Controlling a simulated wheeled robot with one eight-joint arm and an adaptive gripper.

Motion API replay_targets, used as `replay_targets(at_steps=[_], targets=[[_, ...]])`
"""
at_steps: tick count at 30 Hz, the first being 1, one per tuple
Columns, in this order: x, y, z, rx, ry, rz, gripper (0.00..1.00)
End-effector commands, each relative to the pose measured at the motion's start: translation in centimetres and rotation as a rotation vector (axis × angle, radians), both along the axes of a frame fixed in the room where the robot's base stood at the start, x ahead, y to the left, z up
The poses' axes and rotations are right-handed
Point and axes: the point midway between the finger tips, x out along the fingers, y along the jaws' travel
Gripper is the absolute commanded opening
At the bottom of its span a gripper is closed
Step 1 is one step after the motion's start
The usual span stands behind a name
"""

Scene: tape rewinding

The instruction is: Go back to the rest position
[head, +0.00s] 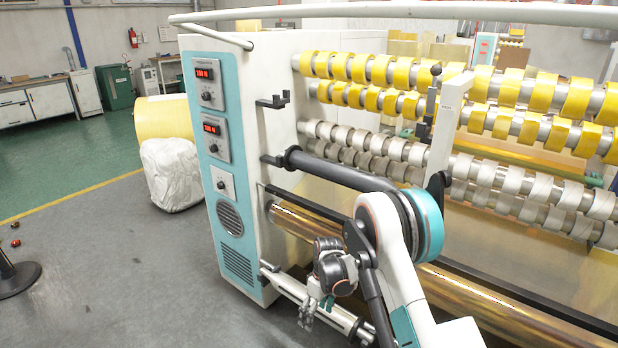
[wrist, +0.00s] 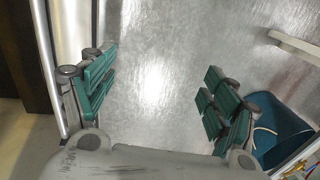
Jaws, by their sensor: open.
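My gripper (head: 317,312) hangs low in front of the tape rewinding machine (head: 265,60), near its lower front roller in the head view. My arm is bent down from the upper right of it. In the wrist view my gripper (wrist: 158,105) is open, its two green-padded fingers wide apart. Nothing is between the fingers. Behind them is a shiny grey surface, and a dark teal round thing lies partly hidden past the right finger.
Rows of yellow tape rolls (head: 385,70) and pale cores (head: 400,150) sit on the machine's shafts. A white wrapped bundle (head: 171,175) stands at left. The grey floor (head: 110,270) there is mostly clear.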

Motion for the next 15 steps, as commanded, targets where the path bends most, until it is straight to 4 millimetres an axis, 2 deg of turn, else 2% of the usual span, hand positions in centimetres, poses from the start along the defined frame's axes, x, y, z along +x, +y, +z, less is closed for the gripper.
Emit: replay_targets(at_steps=[8,15], targets=[[0.3,-0.8,3.9,-0.004,-0.030,-0.045,0.79],[0.3,-2.0,9.2,-0.008,-0.072,-0.110,0.79]])
